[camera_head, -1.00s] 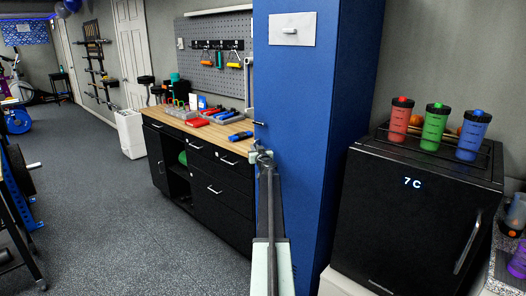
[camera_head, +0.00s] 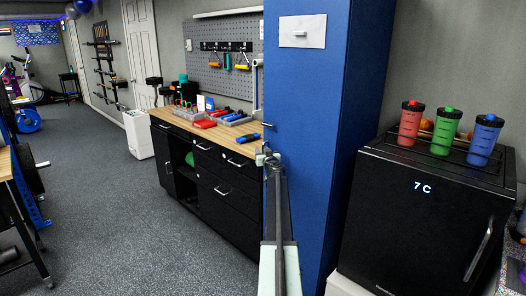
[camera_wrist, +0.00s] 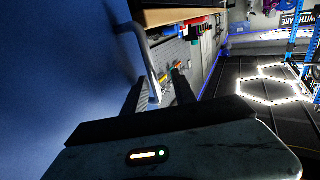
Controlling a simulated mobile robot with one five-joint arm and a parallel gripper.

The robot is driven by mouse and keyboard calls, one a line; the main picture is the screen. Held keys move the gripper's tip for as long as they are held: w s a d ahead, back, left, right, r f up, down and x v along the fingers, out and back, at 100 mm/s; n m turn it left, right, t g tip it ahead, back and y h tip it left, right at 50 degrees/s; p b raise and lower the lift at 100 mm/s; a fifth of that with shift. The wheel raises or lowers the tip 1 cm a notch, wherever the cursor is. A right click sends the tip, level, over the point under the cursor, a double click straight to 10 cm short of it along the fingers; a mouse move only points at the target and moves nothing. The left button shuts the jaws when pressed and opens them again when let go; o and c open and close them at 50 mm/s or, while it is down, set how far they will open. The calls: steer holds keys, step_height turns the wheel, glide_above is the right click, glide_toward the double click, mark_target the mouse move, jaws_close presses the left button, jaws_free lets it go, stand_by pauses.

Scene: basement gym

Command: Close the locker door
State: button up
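The tall blue locker (camera_head: 310,120) stands in the centre of the head view, with a pale plate near its top. A grey bar handle (camera_head: 257,82) sticks out past its left edge. In the wrist view, a blue panel (camera_wrist: 60,70) fills the left side and carries the grey handle (camera_wrist: 143,48). How far the door stands open is unclear.
A black workbench (camera_head: 215,185) with tools on its wooden top stands left of the locker. A black fridge (camera_head: 415,225) with several bottles on top is close on the right. Grey floor (camera_head: 120,220) is free at left; a rack (camera_head: 20,200) stands at the far left.

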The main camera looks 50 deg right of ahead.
steer(key=v, duration=0.7)
steer(key=shift+a, duration=0.2)
steer(key=shift+s, duration=0.1)
